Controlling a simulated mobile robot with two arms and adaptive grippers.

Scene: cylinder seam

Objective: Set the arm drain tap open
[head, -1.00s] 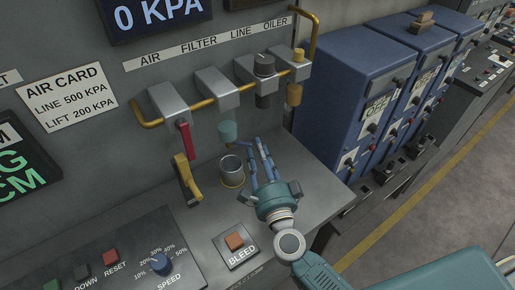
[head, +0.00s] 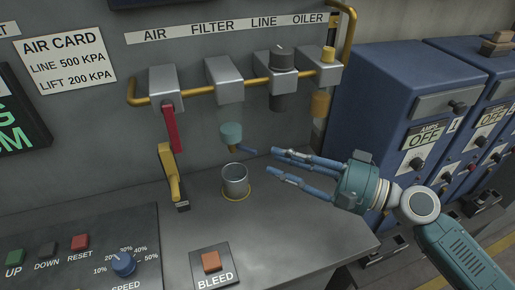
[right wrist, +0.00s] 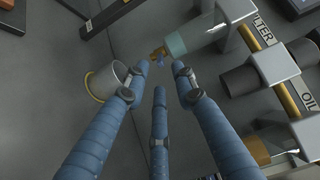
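The filter's teal bowl (head: 231,133) hangs below the air line, with a small blue tap lever (head: 248,151) at its lower end, pointing right. In the right wrist view, the teal bowl (right wrist: 190,38) ends in a brass-coloured tap (right wrist: 158,52) with a small blue part, just beyond my fingertips. My right gripper (head: 275,167) is open and empty, its fingers pointing left at the lever. It also shows in the right wrist view (right wrist: 155,75), fingers spread. Whether a finger touches the lever I cannot tell. My left gripper is not in view.
A metal cup (head: 235,180) stands on the bench (head: 290,225) below the bowl, close to my fingers. A red handle (head: 169,128) and a yellow lever (head: 172,172) are at left. The BLEED button (head: 211,262) is in front. Blue cabinets (head: 385,110) stand at right.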

